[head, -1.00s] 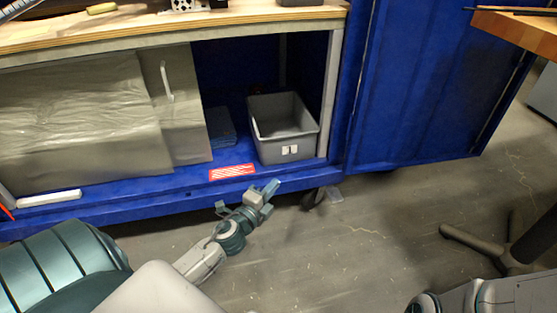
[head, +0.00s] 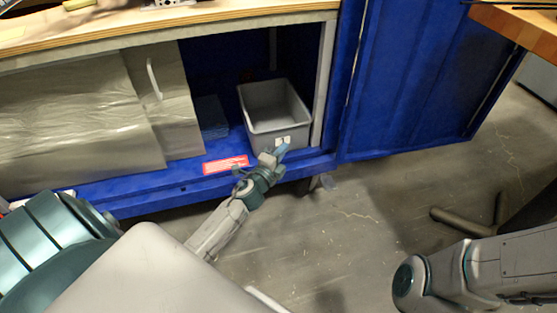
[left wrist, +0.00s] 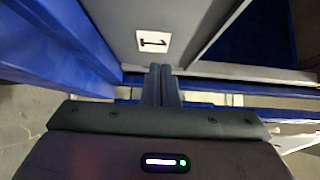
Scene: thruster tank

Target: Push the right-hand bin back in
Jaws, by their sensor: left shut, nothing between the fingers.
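The right-hand bin is a grey open-topped bin (head: 276,106) with a white label on its front. It sits on the blue shelf at the right end of the cabinet. My left gripper (head: 281,151) is shut and empty, with its fingertips at the lower front of the bin near the label. In the left wrist view the shut fingertips (left wrist: 161,68) are close to the bin's grey front (left wrist: 115,30), just below its label marked 1. I cannot tell whether they touch it. My right gripper is not in view.
A blue cabinet door (head: 405,90) stands open at the right. Grey sliding panels (head: 80,110) cover the cabinet's left part. A red label (head: 226,164) is on the shelf's front edge. A dark stand leg (head: 465,220) is on the floor at right.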

